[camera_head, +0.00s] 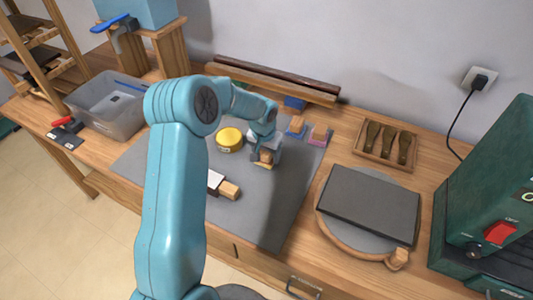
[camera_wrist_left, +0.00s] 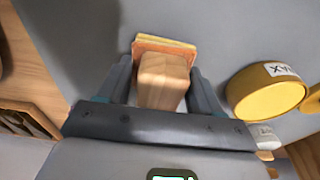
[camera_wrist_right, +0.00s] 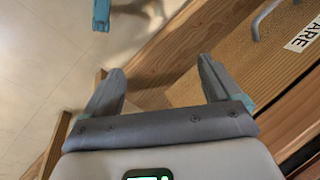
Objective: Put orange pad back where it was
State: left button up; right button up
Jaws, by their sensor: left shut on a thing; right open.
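My left gripper (camera_head: 265,156) is shut on a wooden handle block that carries the orange pad. In the left wrist view the orange pad (camera_wrist_left: 164,45) is a thin orange and pale-yellow layer at the far end of the block, between the fingers. In the head view its pale edge shows low at the grey mat; I cannot tell whether it touches. Behind it are a small orange-and-blue block (camera_head: 296,125) and a pink-and-purple block (camera_head: 319,134). My right gripper (camera_wrist_right: 165,90) is open and empty by the wooden table's front; it is outside the head view.
A yellow wax tin (camera_head: 229,138) stands left of the left gripper. A wooden block with a white part (camera_head: 223,186) lies on the grey mat (camera_head: 258,215). A clear bin (camera_head: 108,105) is at left; a tool tray (camera_head: 385,144) and dark slab (camera_head: 370,203) are at right.

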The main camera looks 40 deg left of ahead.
aim_at(264, 153)
pick_arm(q)
jog(key=shift+w+f, duration=0.1)
jog(key=shift+f, duration=0.35)
jog(key=shift+f, duration=0.1)
jog(key=o, duration=0.9)
jog(key=shift+o, duration=0.2)
jog(key=r, duration=0.4)
jog(key=s+r, duration=0.1)
jog(key=r, duration=0.7)
jog(key=shift+s+d+r+b, duration=0.15)
jog(key=shift+s+d+b, duration=0.2)
jog(key=shift+s+b, duration=0.05)
